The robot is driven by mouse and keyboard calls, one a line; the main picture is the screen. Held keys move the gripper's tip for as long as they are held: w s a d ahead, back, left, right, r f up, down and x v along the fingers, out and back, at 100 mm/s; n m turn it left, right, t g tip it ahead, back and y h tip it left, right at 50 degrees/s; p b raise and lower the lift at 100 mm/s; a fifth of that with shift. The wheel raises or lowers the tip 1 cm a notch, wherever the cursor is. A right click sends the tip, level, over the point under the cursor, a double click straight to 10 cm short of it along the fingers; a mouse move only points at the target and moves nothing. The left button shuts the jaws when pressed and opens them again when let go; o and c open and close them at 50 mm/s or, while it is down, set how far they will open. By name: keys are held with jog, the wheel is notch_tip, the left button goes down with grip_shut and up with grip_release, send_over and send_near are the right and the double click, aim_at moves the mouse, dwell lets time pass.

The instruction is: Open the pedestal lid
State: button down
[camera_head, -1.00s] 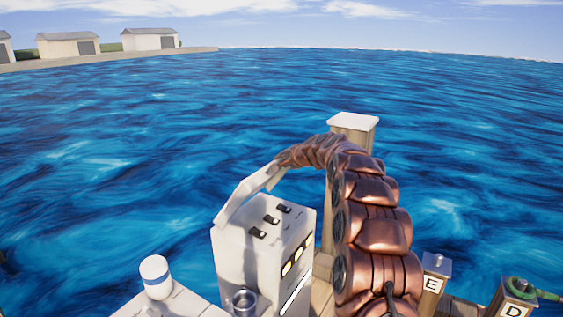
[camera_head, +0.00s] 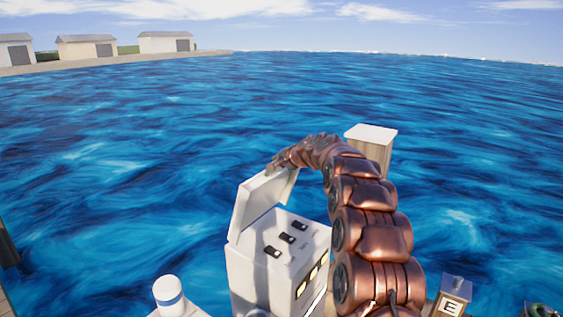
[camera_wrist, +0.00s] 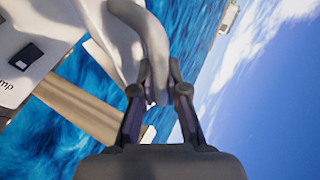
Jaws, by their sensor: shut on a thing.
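The white pedestal (camera_head: 280,262) stands at the lower middle of the head view. Its lid (camera_head: 258,204) is raised, standing steeply up from the far left edge of the top, which shows several dark switches. My gripper (camera_head: 277,165) is at the lid's upper right corner. The pedestal's top with a dark switch (camera_wrist: 27,56) shows at the left there. The exact finger contact is partly hidden in the head view.
A wooden post with a white cap (camera_head: 371,133) stands behind my arm. A post marked E (camera_head: 451,306) is at the lower right. Open water lies behind the pedestal.

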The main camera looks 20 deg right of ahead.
jog(key=shift+r, duration=0.1)
jog(key=c, duration=1.2)
grip_release()
jog(key=shift+s, duration=0.1)
jog(key=shift+v, duration=5.9)
jog(key=s+a+f+n+g+y, duration=0.1)
jog(key=s+a+f+n+g, duration=0.15)
jog(key=s+a, duration=0.4)
jog(key=s+a+f+n+g, duration=0.2)
jog(key=s+a+n, duration=0.15)
jog(key=s, duration=0.65)
jog(key=s+a+f+n+g+y, duration=0.1)
jog(key=s+a+f+n+g, duration=0.15)
jog(key=s+a, duration=0.5)
jog(key=s+d+f+n+g+h, duration=0.1)
jog(key=s+d+f+g, duration=0.1)
jog(key=s, duration=1)
jog(key=s+d+f+n+g+h, duration=0.1)
jog(key=s+d+f+g+h, duration=0.1)
jog(key=s, duration=1)
jog(key=s+d+f+n+g+h, duration=0.2)
jog(key=s+f, duration=0.3)
jog(key=s, duration=0.7)
jog(key=shift+d+f+g, duration=0.2)
jog(key=shift+d+g, duration=0.3)
jog(key=shift+d, duration=0.2)
